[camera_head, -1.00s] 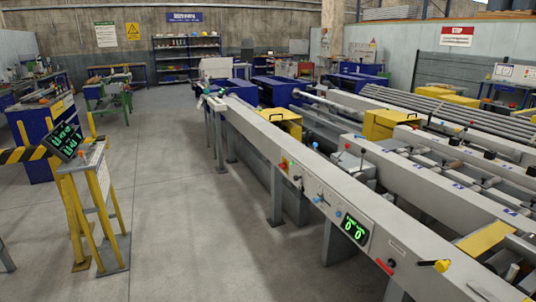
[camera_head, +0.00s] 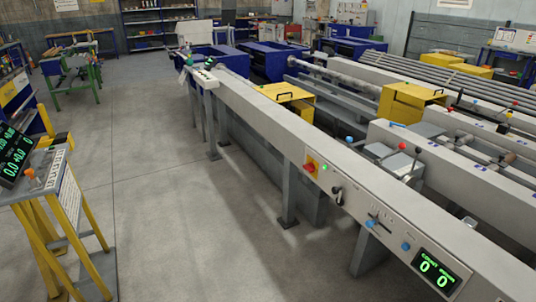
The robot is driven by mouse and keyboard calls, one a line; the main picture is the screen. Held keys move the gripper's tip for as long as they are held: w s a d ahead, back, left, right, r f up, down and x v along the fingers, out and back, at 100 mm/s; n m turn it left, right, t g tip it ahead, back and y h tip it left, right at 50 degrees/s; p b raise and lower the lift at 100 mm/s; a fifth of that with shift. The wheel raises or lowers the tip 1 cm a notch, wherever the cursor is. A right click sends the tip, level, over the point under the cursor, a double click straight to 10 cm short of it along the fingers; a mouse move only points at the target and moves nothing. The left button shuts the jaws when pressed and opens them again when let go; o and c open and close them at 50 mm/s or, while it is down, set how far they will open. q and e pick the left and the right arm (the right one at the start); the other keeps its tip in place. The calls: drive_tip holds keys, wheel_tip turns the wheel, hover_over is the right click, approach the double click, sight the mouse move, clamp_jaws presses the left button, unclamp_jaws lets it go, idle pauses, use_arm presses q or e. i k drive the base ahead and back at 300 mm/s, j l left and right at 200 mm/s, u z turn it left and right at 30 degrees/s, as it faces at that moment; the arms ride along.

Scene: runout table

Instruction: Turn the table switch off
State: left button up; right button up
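The long grey runout table (camera_head: 262,122) runs from the back middle to the front right. On its side panel is a red knob on a yellow plate (camera_head: 311,165), with a small lit green lamp (camera_head: 325,168) beside it. A black lever switch (camera_head: 337,194) sits further along the panel, then a slot-like control (camera_head: 378,220) and blue knobs (camera_head: 405,246). A display (camera_head: 437,268) glows green with zeros. I cannot tell which control is the table switch. Neither gripper is in view.
A yellow-legged stand (camera_head: 50,200) with a lit console (camera_head: 14,150) is at the left. The grey floor (camera_head: 180,220) between stand and table is clear. Yellow boxes (camera_head: 408,100) and blue machinery (camera_head: 265,62) lie beyond the table.

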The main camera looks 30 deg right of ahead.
sight(310, 166)
drive_tip(key=i+z, duration=0.1)
drive_tip(key=i, duration=0.5)
drive_tip(key=i+j+z, duration=0.1)
drive_tip(key=i, duration=0.5)
drive_tip(key=i+j+z, duration=0.1)
drive_tip(key=i, duration=0.5)
